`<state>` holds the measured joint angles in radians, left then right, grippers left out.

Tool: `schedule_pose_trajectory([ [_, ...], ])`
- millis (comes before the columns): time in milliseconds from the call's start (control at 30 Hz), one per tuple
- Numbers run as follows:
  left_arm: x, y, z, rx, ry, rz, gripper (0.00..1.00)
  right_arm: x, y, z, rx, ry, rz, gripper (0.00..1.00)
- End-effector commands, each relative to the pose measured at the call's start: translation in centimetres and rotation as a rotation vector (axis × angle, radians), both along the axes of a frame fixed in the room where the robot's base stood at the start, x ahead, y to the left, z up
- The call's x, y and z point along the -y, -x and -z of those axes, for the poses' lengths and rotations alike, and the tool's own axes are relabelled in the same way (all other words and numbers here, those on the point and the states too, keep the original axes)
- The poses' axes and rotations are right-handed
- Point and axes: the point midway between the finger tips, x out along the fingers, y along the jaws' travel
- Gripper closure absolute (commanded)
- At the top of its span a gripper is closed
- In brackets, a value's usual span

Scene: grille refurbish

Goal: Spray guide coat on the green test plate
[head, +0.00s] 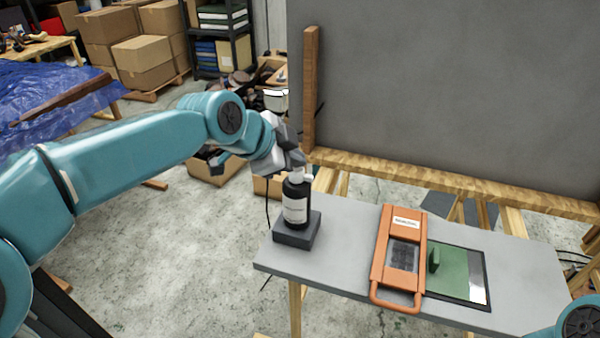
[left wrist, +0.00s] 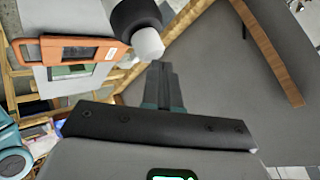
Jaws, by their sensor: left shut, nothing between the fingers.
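The green test plate (head: 455,268) lies flat on the grey bench at right, with a small green block or handle on it and a pale strip at its right end. An orange frame (head: 383,248) with a window and a label lies along its left edge; it also shows in the left wrist view (left wrist: 107,52). A black bottle (head: 297,205) with a white label and white top stands upright on a dark block (head: 297,232). My left gripper (head: 299,164) is shut and empty, right by the bottle's white top (left wrist: 148,45). I cannot tell whether they touch. My right gripper is out of view.
The grey bench top (head: 345,225) is clear between the block and the orange frame. A large grey panel (head: 450,90) in a wooden frame stands behind the bench. Cardboard boxes (head: 145,60) and a shelf rack (head: 222,40) stand far back left.

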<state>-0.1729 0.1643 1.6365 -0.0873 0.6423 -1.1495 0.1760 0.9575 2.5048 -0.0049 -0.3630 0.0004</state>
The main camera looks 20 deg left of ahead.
Motion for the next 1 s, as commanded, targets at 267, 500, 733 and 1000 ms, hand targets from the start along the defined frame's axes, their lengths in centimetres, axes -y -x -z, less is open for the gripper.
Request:
schedule_pose_trajectory([
  [267, 0.0, 0.0, -1.7, 0.000, 0.000, 0.000, 1.00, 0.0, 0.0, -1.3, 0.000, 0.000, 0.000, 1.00],
  [500, 0.0, 0.0, -1.6, 0.000, 0.000, 0.000, 1.00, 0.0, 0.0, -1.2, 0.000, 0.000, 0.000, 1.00],
  [733, 0.0, 0.0, -3.1, 0.002, 0.000, 0.001, 1.00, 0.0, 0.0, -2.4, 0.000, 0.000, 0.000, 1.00],
  [1000, 0.0, 0.0, -6.2, 0.002, 0.000, 0.001, 1.00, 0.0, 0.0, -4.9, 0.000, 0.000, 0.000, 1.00],
])
